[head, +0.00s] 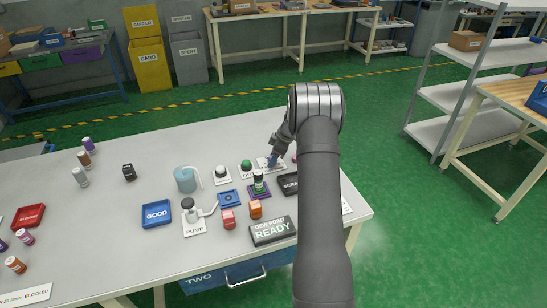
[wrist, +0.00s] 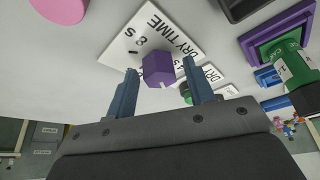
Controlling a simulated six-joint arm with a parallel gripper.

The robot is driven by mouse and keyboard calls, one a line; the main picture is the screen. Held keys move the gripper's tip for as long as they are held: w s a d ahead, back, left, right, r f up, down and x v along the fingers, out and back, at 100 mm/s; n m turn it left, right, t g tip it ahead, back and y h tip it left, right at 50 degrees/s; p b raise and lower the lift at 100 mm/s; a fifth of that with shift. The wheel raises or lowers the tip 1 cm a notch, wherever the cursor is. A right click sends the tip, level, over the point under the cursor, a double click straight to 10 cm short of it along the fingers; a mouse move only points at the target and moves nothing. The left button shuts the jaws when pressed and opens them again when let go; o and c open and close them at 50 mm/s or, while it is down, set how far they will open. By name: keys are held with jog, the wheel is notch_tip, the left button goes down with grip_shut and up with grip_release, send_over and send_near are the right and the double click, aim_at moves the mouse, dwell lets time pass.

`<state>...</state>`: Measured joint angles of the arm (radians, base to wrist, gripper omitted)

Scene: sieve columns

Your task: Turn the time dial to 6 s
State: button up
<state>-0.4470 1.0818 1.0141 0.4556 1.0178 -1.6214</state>
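The time dial (wrist: 158,70) is a purple faceted knob on a white plate (wrist: 150,34) lettered DRY TIME, with seconds marks around it. A small pale mark shows on the knob; I cannot tell which number it points at. My gripper (wrist: 160,66) is open, with one blue-grey finger on each side of the knob and a narrow gap visible on both sides. In the head view my gripper (head: 273,157) is low over the plate and hides most of the dial.
A green-topped column (head: 258,183) stands close by on a purple base. A pink round thing (wrist: 62,8) lies beside the plate.

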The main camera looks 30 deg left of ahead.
jog(key=c, duration=0.8)
jog(key=shift+m, duration=0.4)
jog(key=m+t, duration=0.2)
jog(key=m, duration=0.3)
jog(key=shift+s, duration=0.2)
jog(key=m+t, duration=0.1)
jog(key=m, duration=0.2)
jog(key=m+t, duration=0.1)
jog(key=m, duration=0.1)
jog(key=shift+m+h, duration=0.4)
jog(key=o, duration=1)
